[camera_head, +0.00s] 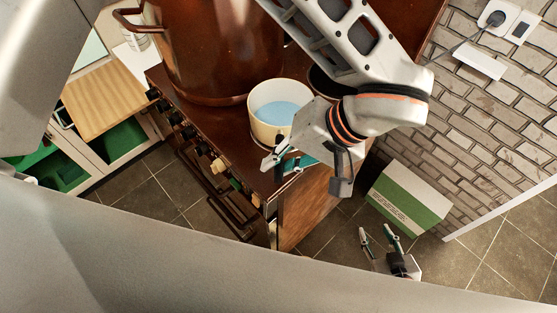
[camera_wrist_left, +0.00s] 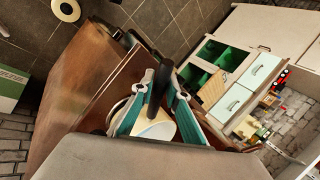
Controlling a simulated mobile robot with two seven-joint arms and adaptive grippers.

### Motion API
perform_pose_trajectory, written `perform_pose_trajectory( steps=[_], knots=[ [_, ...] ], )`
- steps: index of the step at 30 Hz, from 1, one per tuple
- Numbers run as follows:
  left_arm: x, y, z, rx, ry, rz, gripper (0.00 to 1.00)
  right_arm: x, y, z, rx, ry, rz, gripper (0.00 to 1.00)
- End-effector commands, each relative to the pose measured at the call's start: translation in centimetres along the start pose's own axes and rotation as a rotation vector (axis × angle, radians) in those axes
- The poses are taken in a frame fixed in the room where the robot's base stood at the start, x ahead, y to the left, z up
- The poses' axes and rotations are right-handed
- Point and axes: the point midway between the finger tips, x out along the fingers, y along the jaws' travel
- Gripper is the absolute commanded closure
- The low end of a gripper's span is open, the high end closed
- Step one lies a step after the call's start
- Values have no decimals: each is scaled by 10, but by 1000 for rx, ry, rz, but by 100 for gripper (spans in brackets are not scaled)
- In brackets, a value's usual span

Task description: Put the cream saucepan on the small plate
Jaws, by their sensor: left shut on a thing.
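The cream saucepan (camera_head: 258,132), pale blue inside, is upright at the front edge of the dark brown stove top (camera_head: 222,130). My left gripper (camera_head: 281,160) is at its near side. In the left wrist view, the fingers of this gripper (camera_wrist_left: 158,84) are shut on the saucepan's black handle (camera_wrist_left: 160,76), with the cream body (camera_wrist_left: 155,129) beyond. I cannot tell whether the pan's base touches the stove top. My right gripper (camera_head: 376,236) is open and empty, low over the floor. I cannot make out a small plate.
A large copper pot (camera_head: 210,50) stands just behind and left of the saucepan. A dark pot (camera_head: 322,83) is partly hidden behind my left arm. Knobs (camera_head: 203,150) line the stove's front. A green-and-white box (camera_head: 408,198) stands on the floor near the brick wall.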

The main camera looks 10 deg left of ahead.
Motion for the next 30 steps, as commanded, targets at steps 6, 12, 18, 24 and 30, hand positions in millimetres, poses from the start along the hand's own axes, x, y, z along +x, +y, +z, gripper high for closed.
perform_pose_trajectory(
  steps=[6,12,18,24,30],
  knots=[
    [1,1,-1,-4,2,0,66,0,0,1,0,0,0,60],
    [1,1,0,-2,1,0,66,0,0,1,0,-1,0,60],
    [-1,1,0,1,0,0,66,0,0,5,-3,-8,-1,60],
    [-23,1,-1,-2,3,1,66,1,0,4,-1,-5,-1,60],
    [-56,2,0,2,10,3,66,1,0,3,0,-3,-1,60]
  ],
)
